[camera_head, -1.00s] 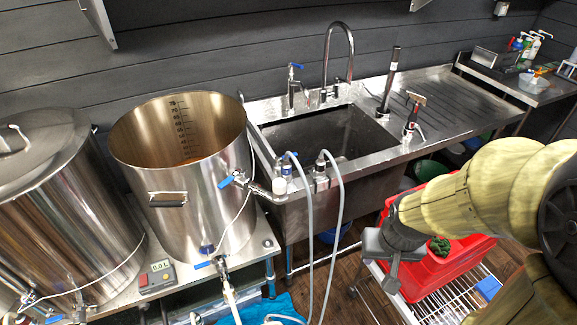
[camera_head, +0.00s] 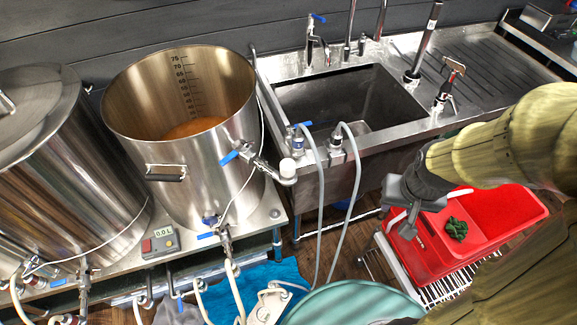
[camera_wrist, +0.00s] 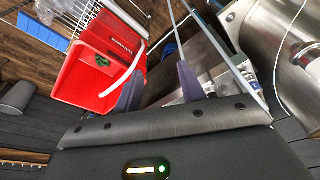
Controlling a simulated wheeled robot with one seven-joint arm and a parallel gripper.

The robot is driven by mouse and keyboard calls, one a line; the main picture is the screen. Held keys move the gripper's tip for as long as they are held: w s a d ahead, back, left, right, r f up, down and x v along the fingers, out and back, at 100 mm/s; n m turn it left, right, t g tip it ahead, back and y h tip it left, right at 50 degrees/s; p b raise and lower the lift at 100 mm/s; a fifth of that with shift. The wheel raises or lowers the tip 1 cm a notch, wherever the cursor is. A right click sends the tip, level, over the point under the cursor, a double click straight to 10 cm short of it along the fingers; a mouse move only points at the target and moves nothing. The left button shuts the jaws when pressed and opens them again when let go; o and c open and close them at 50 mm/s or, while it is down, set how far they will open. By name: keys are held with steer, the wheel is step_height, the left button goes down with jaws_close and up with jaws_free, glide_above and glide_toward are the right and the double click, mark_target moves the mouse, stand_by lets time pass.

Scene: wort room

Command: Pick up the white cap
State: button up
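A small white cap (camera_head: 287,168) sits at the outer end of the metal valve pipe on the side of the open steel kettle (camera_head: 190,130), near the sink's left corner. My gripper (camera_head: 410,222) is to the right of the cap in the head view, in front of the sink and over the red bin's left side, well apart from the cap. In the wrist view my gripper (camera_wrist: 160,82) has its two fingers apart with nothing held between them. I cannot make out the cap in the wrist view.
Two grey hoses (camera_head: 349,190) hang over the sink (camera_head: 350,105) front, between the cap and my gripper. A red bin (camera_head: 500,215) with a green bunch stands on a wire cart. A lidded kettle (camera_head: 70,165) is at left. A teal round top (camera_head: 352,304) is at the bottom.

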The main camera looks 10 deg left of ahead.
steer(key=o, duration=0.4)
steer(key=shift+w+a+r, duration=0.15)
steer(key=shift+w, duration=0.05)
steer(key=shift+c, duration=0.2)
steer(key=w+a+r+n+p, duration=0.1)
steer(key=w+a+r+p, duration=0.1)
steer(key=a, duration=0.1)
steer(key=w+a+r+n+p, duration=0.1)
steer(key=a+r+p, duration=0.1)
steer(key=a, duration=0.1)
steer(key=w+a+r+n+g+p, duration=0.1)
steer(key=w+a+r, duration=0.1)
steer(key=a, duration=0.2)
steer(key=shift+w+r+n+p, duration=0.3)
steer(key=shift+r+n+p, duration=0.05)
steer(key=shift+n+p, duration=0.05)
step_height(320, 180, up, 7)
steer(key=n+g+p, duration=0.2)
steer(key=n+p, duration=0.2)
steer(key=p, duration=0.1)
glide_above(288, 162)
steer(key=shift+a, duration=0.1)
step_height(288, 162, down, 12)
steer(key=p, duration=0.2)
steer(key=shift+f+p, duration=0.1)
steer(key=shift+p, duration=0.25)
